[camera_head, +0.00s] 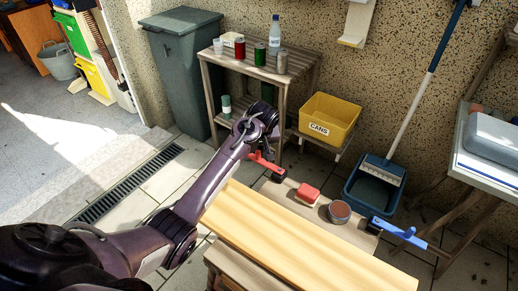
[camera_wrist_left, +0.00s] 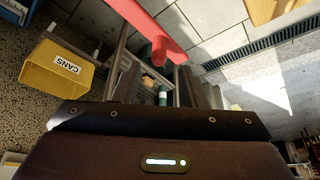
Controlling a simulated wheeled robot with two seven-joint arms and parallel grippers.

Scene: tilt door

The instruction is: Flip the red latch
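The red latch (camera_head: 265,164) is a short bar at the far left end of the workbench, beside a small black block. My left gripper (camera_head: 263,142) is just above and behind it, pointing down. In the left wrist view the red latch (camera_wrist_left: 148,28) crosses the top middle, close to the camera. Its inner end lies near the gripper's front. My right gripper is not in view.
A pale wooden panel (camera_head: 305,245) lies along the bench. A red block (camera_head: 307,192), a round tin (camera_head: 340,210) and a blue latch (camera_head: 405,234) are along its far side. A yellow CANS bin (camera_head: 330,115) and a shelf (camera_head: 262,68) stand behind.

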